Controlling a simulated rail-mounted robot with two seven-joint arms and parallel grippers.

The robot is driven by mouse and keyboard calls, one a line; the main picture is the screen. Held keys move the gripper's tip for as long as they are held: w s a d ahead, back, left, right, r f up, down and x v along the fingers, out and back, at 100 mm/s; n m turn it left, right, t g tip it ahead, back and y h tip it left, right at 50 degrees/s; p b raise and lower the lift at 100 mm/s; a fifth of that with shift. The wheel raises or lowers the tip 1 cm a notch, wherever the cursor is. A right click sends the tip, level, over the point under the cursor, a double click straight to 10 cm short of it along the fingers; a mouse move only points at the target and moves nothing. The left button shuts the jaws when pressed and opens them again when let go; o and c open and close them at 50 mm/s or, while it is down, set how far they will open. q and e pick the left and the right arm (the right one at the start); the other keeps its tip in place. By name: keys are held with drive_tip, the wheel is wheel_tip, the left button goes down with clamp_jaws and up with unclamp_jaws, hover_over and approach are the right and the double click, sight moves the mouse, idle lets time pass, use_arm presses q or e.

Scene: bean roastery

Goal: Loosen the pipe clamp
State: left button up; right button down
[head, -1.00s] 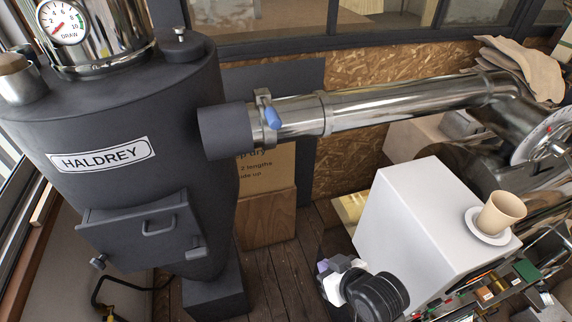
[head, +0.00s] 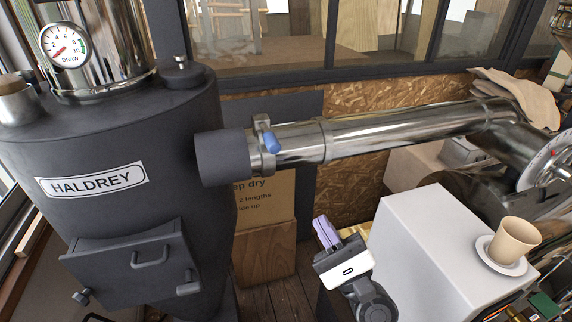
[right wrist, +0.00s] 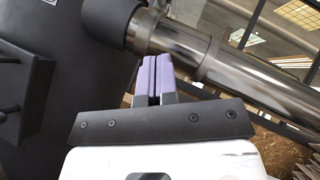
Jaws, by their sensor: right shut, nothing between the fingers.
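The pipe clamp (head: 261,148) is a metal band with a blue lever (head: 271,143), around the joint between the dark collar of the Haldrey cyclone and the shiny pipe (head: 370,128). My right gripper (head: 325,232) is below and to the right of the clamp, clear of it. Its purple fingers are together with nothing between them. In the right wrist view the fingertips (right wrist: 155,62) point up toward the pipe (right wrist: 215,62) beside the dark collar (right wrist: 118,22); the blue lever is not visible there. My left gripper is out of view.
The dark cyclone body (head: 130,215) fills the left side. A white box (head: 425,235) stands to the right of my right gripper, with a beige cup (head: 516,240) on a saucer. A cardboard box (head: 266,200) stands behind, below the clamp. Free space lies between the cyclone and white box.

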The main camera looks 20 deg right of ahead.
drive_tip(key=shift+m, duration=0.6)
drive_tip(key=shift+w+r, duration=0.1)
drive_tip(key=p, duration=0.4)
approach(268, 136)
drive_tip(key=w+d+f, duration=0.1)
drive_tip(key=w+f, duration=0.1)
drive_tip(key=w, duration=0.1)
drive_tip(key=shift+w+a+r+p, duration=0.1)
drive_tip(key=shift+a+r+p, duration=0.25)
drive_tip(key=shift+r, duration=0.3)
drive_tip(key=shift+w+a+r+p, duration=0.15)
drive_tip(key=shift+a+r+p, duration=0.15)
drive_tip(key=shift+r, duration=0.35)
drive_tip(key=shift+w+a+r+p, duration=0.1)
drive_tip(key=shift+a+r+p, duration=0.25)
drive_tip(key=shift+r, duration=0.35)
drive_tip(key=shift+d+r, duration=0.1)
drive_tip(key=shift+d, duration=0.05)
